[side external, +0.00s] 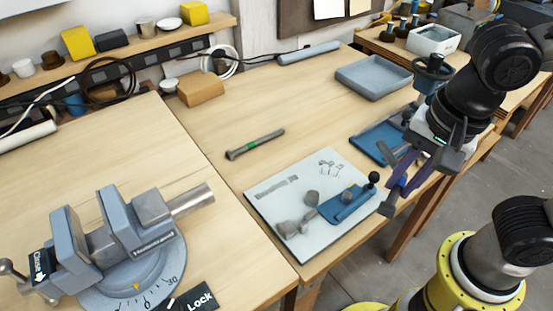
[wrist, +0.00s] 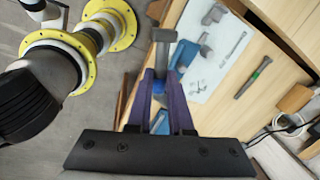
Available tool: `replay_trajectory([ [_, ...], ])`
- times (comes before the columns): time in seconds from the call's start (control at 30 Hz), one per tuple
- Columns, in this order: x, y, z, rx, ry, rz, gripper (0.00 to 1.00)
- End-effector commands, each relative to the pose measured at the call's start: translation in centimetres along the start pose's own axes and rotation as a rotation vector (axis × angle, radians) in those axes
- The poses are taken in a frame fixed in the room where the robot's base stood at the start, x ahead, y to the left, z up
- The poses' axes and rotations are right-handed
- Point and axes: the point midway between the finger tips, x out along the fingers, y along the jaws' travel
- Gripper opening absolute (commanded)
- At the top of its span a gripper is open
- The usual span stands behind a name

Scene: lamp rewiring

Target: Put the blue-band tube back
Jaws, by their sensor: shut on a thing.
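My gripper (side external: 398,184), with purple fingers, is shut on a grey tube with a blue band (side external: 388,208). It holds the tube in the air at the right, off the front edge of the table and beside the white mat. In the wrist view, my gripper (wrist: 160,77) has the tube (wrist: 163,36) between its fingers; its grey end sticks out beyond them and blue shows between them. A grey tube with a green band (side external: 256,144) lies on the table behind the mat; it also shows in the wrist view (wrist: 253,77).
The white mat (side external: 268,205) bears a blue fixture (side external: 345,205) and several grey parts. A blue tray (side external: 372,148) lies behind my gripper, and a grey-blue tray (side external: 373,78) stands farther back. A vise (side external: 120,240) stands at front left. The table's middle is mostly clear.

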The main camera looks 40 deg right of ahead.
Motion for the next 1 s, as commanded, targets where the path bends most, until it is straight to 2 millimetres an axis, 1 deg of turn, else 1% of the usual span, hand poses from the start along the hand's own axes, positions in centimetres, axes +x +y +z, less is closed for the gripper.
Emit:
replay_trajectory([
  [0.1, -0.3, -1.5, 0.6, -0.163, -0.030, -0.004, 0.00],
  [0.27, -0.3, -4.2, 0.6, -0.356, -0.065, -0.008, 0.00],
  [0.37, -0.1, -6.3, 0.0, -0.457, -0.084, -0.008, 0.00],
  [0.47, 0.4, -8.7, -1.1, -0.533, -0.098, -0.011, 0.00],
  [0.5, 0.8, -9.8, -2.0, -0.547, -0.100, -0.010, 0.00],
  [0.6, 1.6, -11.5, -4.1, -0.518, -0.095, -0.014, 0.00],
  [0.7, 2.3, -12.1, -5.7, -0.464, -0.084, -0.018, 0.00],
  [0.87, 3.2, -12.5, -6.8, -0.433, -0.078, -0.020, 0.00],
  [0.97, 4.2, -13.8, -6.8, -0.431, -0.078, -0.020, 0.00],
  [1.0, 4.7, -14.6, -6.8, -0.431, -0.078, -0.020, 0.00],
])
